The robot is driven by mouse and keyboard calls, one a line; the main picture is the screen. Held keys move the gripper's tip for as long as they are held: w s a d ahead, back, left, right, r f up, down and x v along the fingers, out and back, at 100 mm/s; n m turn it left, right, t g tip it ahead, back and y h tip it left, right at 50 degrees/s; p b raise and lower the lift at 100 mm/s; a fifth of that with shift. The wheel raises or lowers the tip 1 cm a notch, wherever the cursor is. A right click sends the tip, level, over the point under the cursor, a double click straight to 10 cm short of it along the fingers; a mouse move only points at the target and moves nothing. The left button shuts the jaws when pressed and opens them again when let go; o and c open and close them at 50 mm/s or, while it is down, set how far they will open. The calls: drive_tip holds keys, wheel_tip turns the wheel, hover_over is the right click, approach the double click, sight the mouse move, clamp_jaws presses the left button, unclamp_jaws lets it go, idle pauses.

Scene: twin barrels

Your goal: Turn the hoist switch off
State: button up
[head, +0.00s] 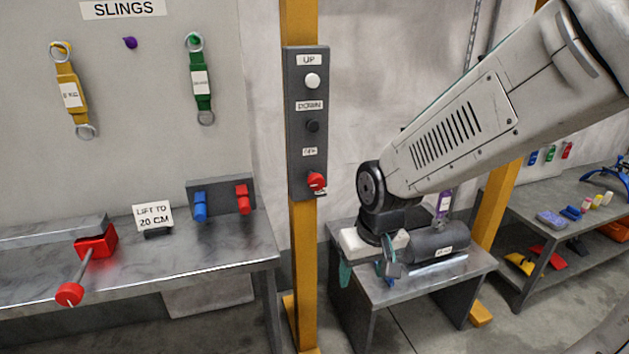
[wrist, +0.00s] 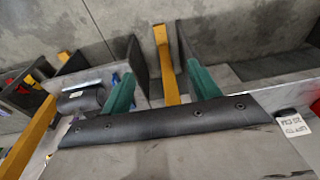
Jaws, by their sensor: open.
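The hoist control panel (head: 308,122) is a dark plate on a yellow post in the head view. It carries a white UP button (head: 312,80), a black DOWN button (head: 312,126) and, at the bottom, a red switch (head: 316,181) under a small label that seems to read OFF. My gripper (head: 366,272) is lower and to the right of the switch, in front of the small table. Its green fingers are wide apart in the wrist view (wrist: 162,92), with nothing between them in its grasp. The switch is not identifiable in the wrist view.
A grey cylinder (head: 438,243) lies on the small metal table (head: 462,270), behind my gripper. A workbench (head: 190,262) at left holds a red-handled lever (head: 82,265) and a "LIFT TO 20 CM" card (head: 153,216). Shelves (head: 565,215) stand at right.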

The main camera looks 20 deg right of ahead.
drive_tip(key=w+a+f+t, duration=0.1)
drive_tip(key=w+f+t, duration=0.15)
drive_tip(key=w, duration=0.35)
drive_tip(key=w+f+t, duration=0.2)
drive_tip(key=w+f, duration=0.2)
drive_tip(key=w, duration=0.1)
drive_tip(key=m+t+h, duration=0.1)
drive_tip(key=m+t, duration=0.1)
drive_tip(key=t, duration=1)
approach(317, 184)
drive_tip(key=shift+g, duration=0.25)
drive_tip(key=w, duration=0.5)
drive_tip(key=shift+d+f, duration=0.1)
drive_tip(key=shift+w, duration=0.25)
drive_tip(key=w, duration=0.7)
drive_tip(key=shift+w+d, duration=0.1)
drive_tip(key=shift+d, duration=0.05)
drive_tip(key=c, duration=1)
